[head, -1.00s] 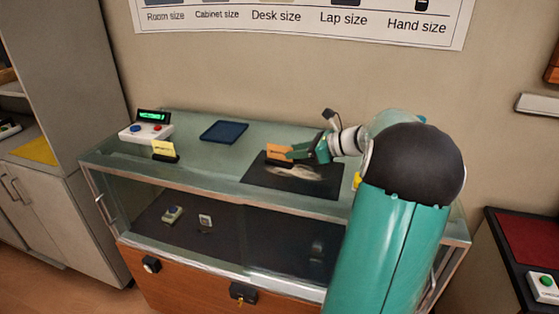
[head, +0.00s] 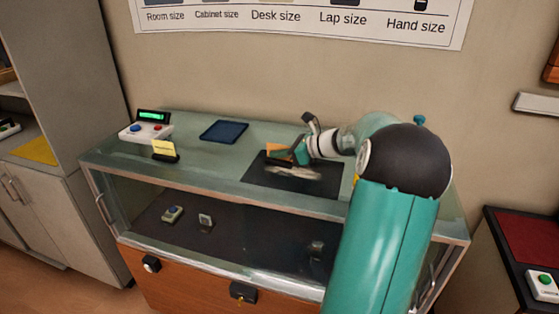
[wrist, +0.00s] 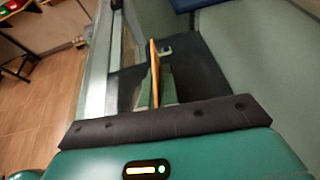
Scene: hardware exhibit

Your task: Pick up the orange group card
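The orange group card (head: 277,148) is at the dark mat on the glass display case, partly covered by my gripper in the head view. My gripper (head: 290,152) reaches it from the right. In the wrist view the card (wrist: 154,62) shows edge-on as a thin orange strip between the two green fingers (wrist: 156,88) of my gripper. The fingers lie close against both its faces, so the gripper looks shut on it. The lower edge of the card is hidden, so I cannot tell whether it touches the mat.
The dark mat (head: 262,178) lies under my gripper. A blue tray (head: 223,131), a yellow card in a stand (head: 165,150) and a button box with a green display (head: 146,130) stand farther left on the case. The wall rises behind. Small items sit inside the case.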

